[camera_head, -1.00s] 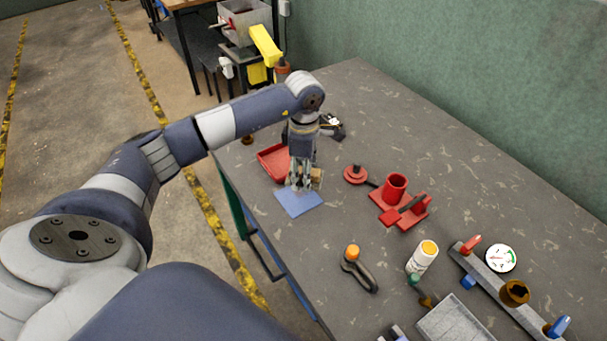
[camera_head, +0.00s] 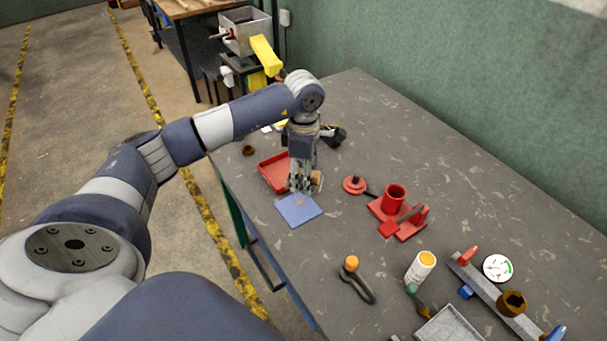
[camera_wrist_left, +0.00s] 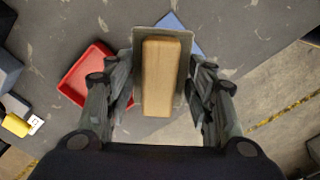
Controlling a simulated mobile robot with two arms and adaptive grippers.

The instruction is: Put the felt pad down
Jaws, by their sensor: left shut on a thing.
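My left gripper (camera_head: 304,188) is shut on a wooden block (camera_wrist_left: 160,75) with a grey-green flat pad (camera_wrist_left: 142,115) behind it, probably the felt pad. In the left wrist view they sit between my fingers. In the head view the fingers hide most of the block (camera_head: 316,180). The gripper points down at the far edge of a blue square mat (camera_head: 298,211), which lies flat on the table. A corner of the mat (camera_wrist_left: 184,28) shows past the pad in the wrist view. I cannot tell whether the pad touches anything. My right gripper is not in view.
A red tray (camera_head: 265,174) lies just left of the gripper. A red fixture with a cup (camera_head: 394,194) and a red disc (camera_head: 354,185) stand to the right. Pliers (camera_head: 357,288), a white bottle (camera_head: 421,266) and a grey bar (camera_head: 490,290) are nearer. The table's back right is clear.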

